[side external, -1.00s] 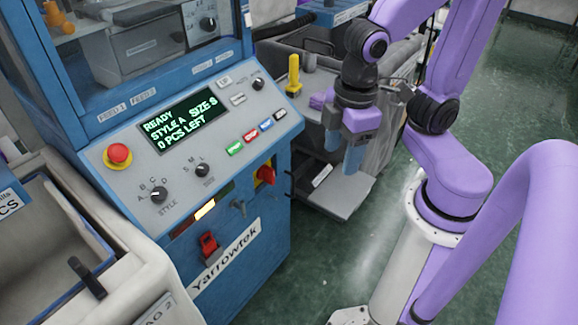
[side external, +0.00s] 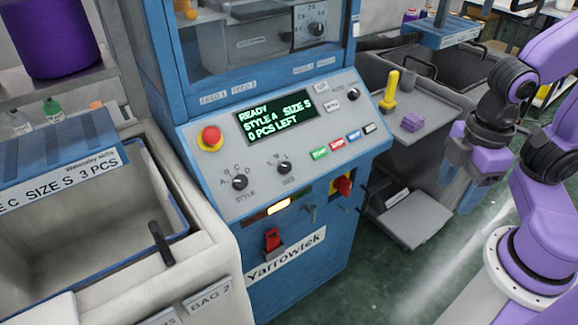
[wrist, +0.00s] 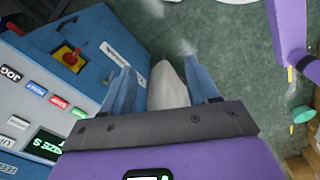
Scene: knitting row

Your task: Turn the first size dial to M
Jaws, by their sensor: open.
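The size dial (side external: 284,168) is a small black knob on the machine's sloped grey panel, with letters S, M, L around it. Its pointer is too small to read. The display (side external: 276,121) reads READY, STYLE A, SIZE S, 0 PCS LEFT. My gripper (side external: 462,190) hangs right of the panel, well apart from the dial, with blue fingers pointing down. The dial is out of the wrist view; the display's edge (wrist: 47,145) shows at lower left.
The style dial (side external: 239,182) sits left of the size dial. A red stop button (side external: 210,138) and several coloured buttons share the panel. A red switch (side external: 342,186) juts out below. A grey cart (side external: 432,112) holds a yellow tool (side external: 390,90) and a purple block (side external: 412,122).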

